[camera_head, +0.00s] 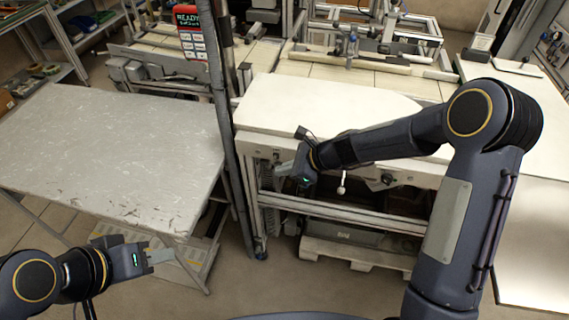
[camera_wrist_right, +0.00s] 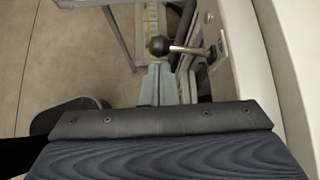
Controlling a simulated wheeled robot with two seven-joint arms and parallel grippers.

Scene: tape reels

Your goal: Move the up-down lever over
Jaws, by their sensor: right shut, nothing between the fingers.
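A lever with a dark ball knob (camera_wrist_right: 160,46) on a metal rod shows in the right wrist view. Its rod slants out from a plate on the pale machine side (camera_wrist_right: 225,45). My right gripper (camera_wrist_right: 161,82) is shut and empty, with its fingertips just short of the knob in that picture; I cannot tell whether they touch it. In the head view my right gripper (camera_head: 284,171) is at the front of the white-topped machine (camera_head: 320,105), and the lever is not clear there. My left gripper (camera_head: 160,256) is low at the left, away from the machine; its finger gap is unclear.
A scuffed grey table (camera_head: 110,150) stands at the left. A grey upright post (camera_head: 222,110) is between it and the machine. A white-knobbed handle (camera_head: 341,186) hangs on the machine front beside my right forearm. A pallet (camera_head: 355,254) lies beneath.

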